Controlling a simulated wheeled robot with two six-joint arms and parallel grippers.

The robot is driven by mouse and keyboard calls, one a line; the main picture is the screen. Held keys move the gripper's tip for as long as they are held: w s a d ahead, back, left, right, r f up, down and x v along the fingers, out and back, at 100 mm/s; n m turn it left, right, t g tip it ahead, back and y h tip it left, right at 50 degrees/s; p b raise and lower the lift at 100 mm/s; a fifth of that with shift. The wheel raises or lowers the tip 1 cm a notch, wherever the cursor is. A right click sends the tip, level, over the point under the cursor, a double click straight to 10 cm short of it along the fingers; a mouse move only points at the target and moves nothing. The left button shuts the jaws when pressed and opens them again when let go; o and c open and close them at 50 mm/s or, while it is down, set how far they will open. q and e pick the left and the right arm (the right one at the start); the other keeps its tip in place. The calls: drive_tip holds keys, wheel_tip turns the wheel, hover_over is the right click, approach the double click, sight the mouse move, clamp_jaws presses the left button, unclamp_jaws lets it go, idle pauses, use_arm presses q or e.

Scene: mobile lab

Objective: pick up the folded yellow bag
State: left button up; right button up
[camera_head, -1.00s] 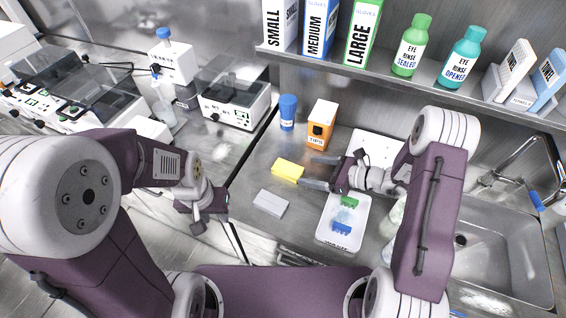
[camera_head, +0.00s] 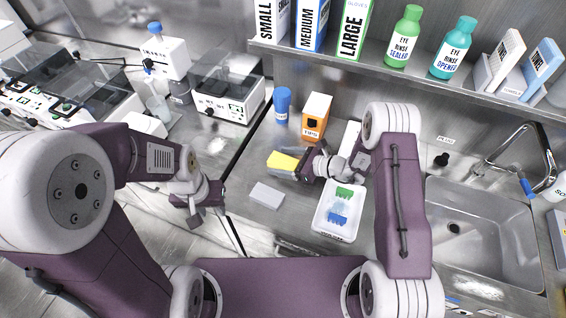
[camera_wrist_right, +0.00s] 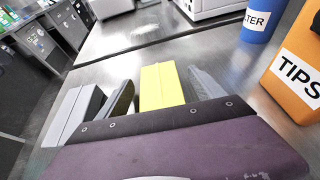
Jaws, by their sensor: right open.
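The folded yellow bag (camera_head: 283,160) lies on the steel counter; it also shows in the right wrist view (camera_wrist_right: 161,86). My right gripper (camera_head: 284,163) is open, with its fingers (camera_wrist_right: 160,92) on either side of the yellow bag in the right wrist view.
A grey folded block (camera_head: 266,195) lies just in front of the bag. Behind it stand a blue bottle (camera_head: 282,106) and an orange TIPS box (camera_head: 315,118). A white tray (camera_head: 322,229) with green and blue pieces is at the right, before the sink (camera_head: 480,235).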

sight(283, 161)
drive_tip(key=c, duration=1.4)
wheel_tip(283, 161, up, 10)
drive_tip(key=shift+p, duration=0.4)
drive_tip(key=shift+c, duration=0.2)
